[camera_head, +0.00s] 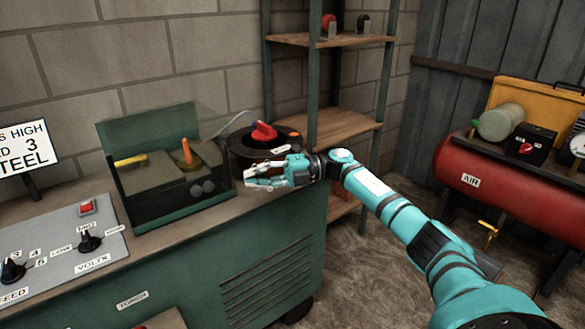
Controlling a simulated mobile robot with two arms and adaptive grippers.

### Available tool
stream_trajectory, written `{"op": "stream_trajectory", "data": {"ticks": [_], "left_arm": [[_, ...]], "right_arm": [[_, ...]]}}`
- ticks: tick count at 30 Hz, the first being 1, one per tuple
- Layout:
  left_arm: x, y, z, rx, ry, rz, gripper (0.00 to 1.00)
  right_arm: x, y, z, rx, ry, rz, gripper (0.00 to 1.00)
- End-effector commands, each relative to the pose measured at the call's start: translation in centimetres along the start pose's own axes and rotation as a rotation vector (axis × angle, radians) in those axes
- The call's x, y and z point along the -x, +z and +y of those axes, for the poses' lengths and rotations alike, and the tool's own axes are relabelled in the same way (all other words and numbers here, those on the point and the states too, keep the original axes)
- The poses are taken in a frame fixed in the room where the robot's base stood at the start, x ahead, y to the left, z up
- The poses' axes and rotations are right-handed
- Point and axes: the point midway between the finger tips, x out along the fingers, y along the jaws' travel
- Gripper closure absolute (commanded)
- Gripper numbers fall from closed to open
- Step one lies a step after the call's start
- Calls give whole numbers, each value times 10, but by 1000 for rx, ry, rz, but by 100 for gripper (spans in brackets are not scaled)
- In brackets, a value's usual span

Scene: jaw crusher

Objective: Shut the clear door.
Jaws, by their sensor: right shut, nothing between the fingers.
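A green-framed box machine (180,212) stands on the bench at the left centre. A yellow part (130,161) and an upright orange rod (187,151) show in its upper part. A faint see-through panel, which looks like the clear door (190,120), shows at the box's upper right; its edges are hard to make out, and I cannot tell its exact angle. My right gripper (249,178) is shut and empty just right of the box, above the bench's edge. I cannot tell whether it touches the box. My left gripper is not in view.
A round dark device with a red knob (264,132) stands behind my right gripper. A control panel (60,243) with knobs lies at the left, beside a sign (25,148). A shelf rack (340,125) stands behind. A red air tank (485,180) is at the right.

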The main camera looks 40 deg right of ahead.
Motion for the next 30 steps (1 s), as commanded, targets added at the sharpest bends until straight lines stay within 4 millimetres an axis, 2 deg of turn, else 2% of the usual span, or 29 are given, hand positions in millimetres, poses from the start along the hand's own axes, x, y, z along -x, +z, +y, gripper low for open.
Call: {"op": "stream_trajectory", "data": {"ticks": [1,6,12,19,30], "left_arm": [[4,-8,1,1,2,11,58],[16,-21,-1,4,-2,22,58],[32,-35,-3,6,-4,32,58],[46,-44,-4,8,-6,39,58],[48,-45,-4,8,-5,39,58]], "right_arm": [[12,7,0,0,1,-10,100],[44,19,0,1,2,-11,100],[74,31,1,2,4,-9,100],[89,36,0,1,2,-6,100],[91,36,1,0,1,-5,100]]}}
